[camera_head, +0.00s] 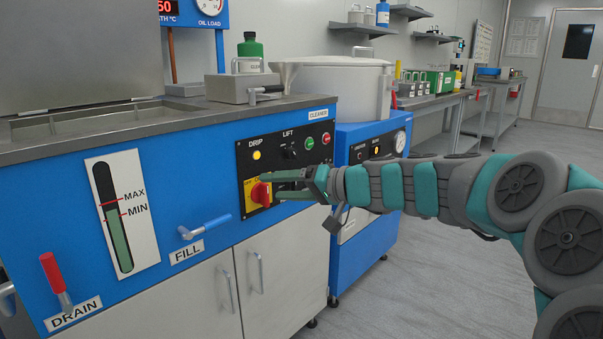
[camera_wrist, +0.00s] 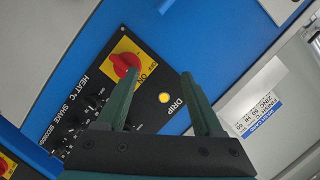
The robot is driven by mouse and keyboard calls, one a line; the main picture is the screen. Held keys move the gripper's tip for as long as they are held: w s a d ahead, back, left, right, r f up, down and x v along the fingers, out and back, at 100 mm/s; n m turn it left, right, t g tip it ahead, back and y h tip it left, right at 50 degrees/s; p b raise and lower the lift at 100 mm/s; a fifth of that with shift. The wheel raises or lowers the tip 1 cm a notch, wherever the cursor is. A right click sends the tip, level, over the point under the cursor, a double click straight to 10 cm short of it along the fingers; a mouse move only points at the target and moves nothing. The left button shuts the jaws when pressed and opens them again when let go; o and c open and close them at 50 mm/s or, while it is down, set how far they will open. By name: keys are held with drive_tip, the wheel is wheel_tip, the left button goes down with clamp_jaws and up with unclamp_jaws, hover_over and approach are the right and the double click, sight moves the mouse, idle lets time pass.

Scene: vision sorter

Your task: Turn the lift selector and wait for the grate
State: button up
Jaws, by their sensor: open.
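The lift selector (camera_head: 289,150) is a small black knob under the word LIFT on the black control panel (camera_head: 318,158) of the blue cleaner. Its pointer's direction is too small to tell, and I cannot make it out in the wrist view. The yellow DRIP lamp (camera_head: 257,155) is lit; it also shows in the wrist view (camera_wrist: 163,97). My gripper (camera_head: 276,184) is open and empty in front of the panel, below the selector. In the wrist view its fingers (camera_wrist: 160,78) stand apart with nothing between them. I cannot identify the grate.
A red rotary switch (camera_head: 261,193) on a yellow plate is close to my fingers; it also shows in the wrist view (camera_wrist: 125,65). Green (camera_head: 309,142) and red (camera_head: 326,138) buttons sit right of the selector. FILL (camera_head: 205,228) and DRAIN (camera_head: 55,278) levers stick out at lower left.

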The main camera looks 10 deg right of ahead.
sight(292, 154)
drive_tip(key=w+d+r+m+t+h+b, duration=0.1)
drive_tip(key=w+d+t, duration=0.25)
drive_tip(key=d, duration=0.25)
drive_tip(key=w+d+r+m+t+b, duration=0.1)
drive_tip(key=w+d+m+t, duration=0.1)
drive_tip(key=w+d, duration=0.3)
drive_tip(key=shift+g, duration=0.25)
drive_tip(key=x, duration=0.6)
drive_tip(key=shift+w+a+p, duration=0.2)
drive_tip(key=shift+w+p, duration=0.15)
drive_tip(key=shift+f, duration=0.1)
clamp_jaws()
